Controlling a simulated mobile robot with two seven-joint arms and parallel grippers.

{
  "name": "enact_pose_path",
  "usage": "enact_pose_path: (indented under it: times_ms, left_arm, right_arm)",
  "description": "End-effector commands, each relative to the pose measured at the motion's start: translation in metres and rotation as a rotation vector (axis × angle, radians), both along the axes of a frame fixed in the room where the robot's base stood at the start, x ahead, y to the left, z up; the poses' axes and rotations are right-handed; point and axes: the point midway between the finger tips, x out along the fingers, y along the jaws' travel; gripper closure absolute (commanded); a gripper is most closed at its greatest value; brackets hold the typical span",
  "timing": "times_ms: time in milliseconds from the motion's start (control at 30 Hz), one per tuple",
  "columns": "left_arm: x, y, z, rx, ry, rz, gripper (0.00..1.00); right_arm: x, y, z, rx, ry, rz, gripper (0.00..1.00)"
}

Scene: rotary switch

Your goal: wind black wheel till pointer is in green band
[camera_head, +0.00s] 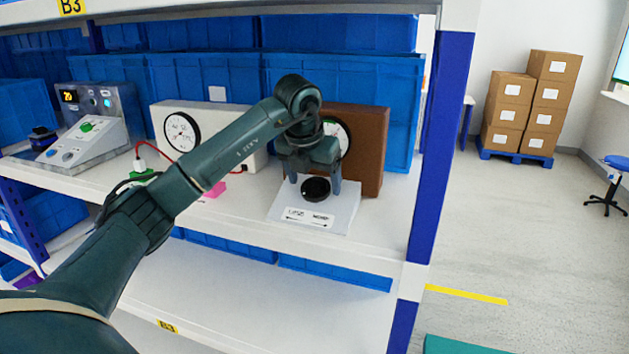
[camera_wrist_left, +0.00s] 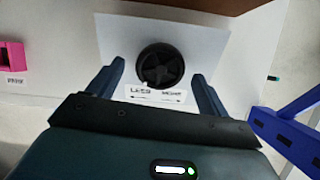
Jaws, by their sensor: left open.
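The black wheel (camera_head: 315,189) sits on a white plate (camera_head: 345,213) on the shelf, with a label of arrows and words at its front. It also shows in the left wrist view (camera_wrist_left: 160,66), face on with spokes. Behind it stands a brown box (camera_head: 367,150) with a round white dial (camera_head: 344,138). The dial is mostly hidden by my left arm, so I cannot read its pointer, though a bit of green shows. My left gripper (camera_head: 312,188) is open above the wheel, its fingers on either side and apart from it in the wrist view. My right gripper is not in view.
A white box with a dial (camera_head: 181,132) stands left of the brown box. A sloped grey control panel (camera_head: 85,143) is at the far left. A pink piece (camera_head: 215,190) lies on the shelf. A blue upright post (camera_head: 441,150) bounds the shelf at right.

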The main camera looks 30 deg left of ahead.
Motion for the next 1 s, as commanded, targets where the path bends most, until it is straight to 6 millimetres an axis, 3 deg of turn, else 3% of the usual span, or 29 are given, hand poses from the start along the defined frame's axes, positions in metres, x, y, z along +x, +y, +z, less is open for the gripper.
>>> enact_pose_path:
  times_ms: [133,467,1000]
  left_arm:
    - [0.0041,0.0008,-0.0108,-0.001,0.001,-0.001,0.21]
    - [0.0053,0.0009,-0.0133,-0.001,0.000,-0.001,0.22]
    - [0.0052,0.0007,-0.0129,0.000,-0.001,-0.001,0.66]
  right_arm:
    - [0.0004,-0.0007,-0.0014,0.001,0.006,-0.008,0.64]
    - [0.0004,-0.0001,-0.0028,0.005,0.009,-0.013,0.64]
    - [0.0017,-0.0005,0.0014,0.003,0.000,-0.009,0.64]
